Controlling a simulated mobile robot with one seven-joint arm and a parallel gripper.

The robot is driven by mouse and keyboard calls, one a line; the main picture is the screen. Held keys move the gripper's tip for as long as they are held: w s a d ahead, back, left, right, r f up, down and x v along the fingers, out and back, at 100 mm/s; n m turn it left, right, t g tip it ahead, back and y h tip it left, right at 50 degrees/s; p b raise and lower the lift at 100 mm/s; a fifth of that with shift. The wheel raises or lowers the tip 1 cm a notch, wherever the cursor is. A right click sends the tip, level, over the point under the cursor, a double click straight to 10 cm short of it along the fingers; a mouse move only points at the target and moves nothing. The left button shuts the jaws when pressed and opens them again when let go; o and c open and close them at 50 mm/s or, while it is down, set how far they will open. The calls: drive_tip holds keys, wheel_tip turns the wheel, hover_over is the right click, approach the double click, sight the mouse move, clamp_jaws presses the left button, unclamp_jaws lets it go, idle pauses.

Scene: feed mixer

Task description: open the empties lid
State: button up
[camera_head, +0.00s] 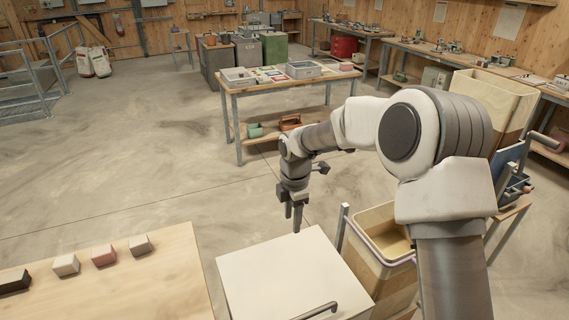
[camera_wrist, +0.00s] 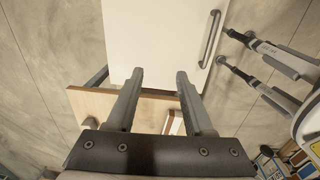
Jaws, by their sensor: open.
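A flat white lid with a dark bar handle, which I take for the empties lid (camera_head: 282,272), lies level in the bottom middle of the head view. Its handle (camera_head: 316,311) is along the near edge. In the wrist view the lid (camera_wrist: 158,38) fills the top middle, with the handle (camera_wrist: 210,38) at its right side. My gripper (camera_head: 297,220) points down by the lid's far edge, away from the handle. In the wrist view my gripper (camera_wrist: 160,75) has its fingers apart with nothing between them. How high the fingertips are above the lid is hard to tell.
An open tan bin (camera_head: 383,255) stands just right of the lid. A wooden table (camera_head: 150,285) with several small blocks is at left. A workbench (camera_head: 285,82) with trays stands behind. The concrete floor (camera_head: 130,175) between is clear.

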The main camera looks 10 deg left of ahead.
drive_tip(key=w+a+r+p, duration=0.1)
drive_tip(key=w+r+p, duration=0.1)
drive_tip(key=r, duration=0.4)
drive_tip(key=w+a+r+p, duration=0.2)
drive_tip(key=r, duration=0.4)
idle(0.9)
drive_tip(key=shift+w+r, duration=0.1)
